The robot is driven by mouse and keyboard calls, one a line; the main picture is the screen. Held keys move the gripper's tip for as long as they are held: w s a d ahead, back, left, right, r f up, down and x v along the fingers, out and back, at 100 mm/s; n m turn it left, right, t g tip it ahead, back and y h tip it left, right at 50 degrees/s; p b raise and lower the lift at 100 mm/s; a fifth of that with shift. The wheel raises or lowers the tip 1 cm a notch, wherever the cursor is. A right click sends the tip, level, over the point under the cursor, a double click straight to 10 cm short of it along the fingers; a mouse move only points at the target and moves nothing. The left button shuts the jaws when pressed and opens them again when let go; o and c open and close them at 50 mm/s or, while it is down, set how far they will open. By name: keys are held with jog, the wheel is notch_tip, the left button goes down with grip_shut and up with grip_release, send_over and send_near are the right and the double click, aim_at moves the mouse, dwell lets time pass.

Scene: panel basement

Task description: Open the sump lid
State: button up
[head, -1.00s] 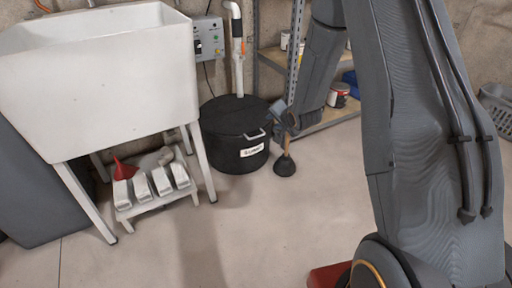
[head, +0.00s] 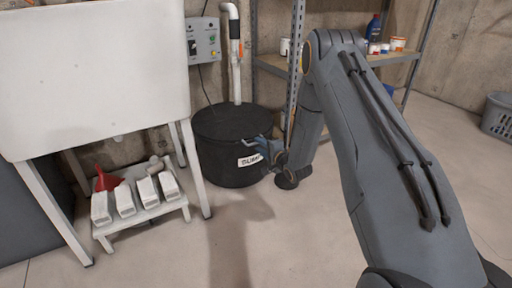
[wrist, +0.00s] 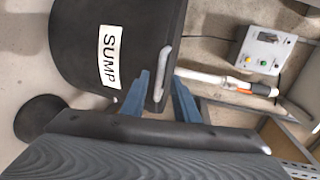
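The black sump basin (head: 222,160) stands on the floor by the wall, with a white SUMP label on its side. Its round black lid (head: 225,120) lies flat on top. My gripper (head: 262,145) is at the front right of the lid's rim. In the wrist view, my gripper (wrist: 160,78) is open, with its blue fingers on either side of the pale lid handle (wrist: 164,68). The fingers look apart from each other; I cannot tell whether either touches the handle.
A white pipe (head: 236,60) rises behind the basin, near a grey control box (head: 203,40). A black plunger cup (head: 287,181) is close to the basin's right. A white sink (head: 95,80) and a step stool (head: 140,213) stand left. Metal shelving is at right.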

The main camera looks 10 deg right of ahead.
aim_at(256, 143)
jog(key=shift+b+x, duration=0.75)
jog(key=shift+x, duration=1.3)
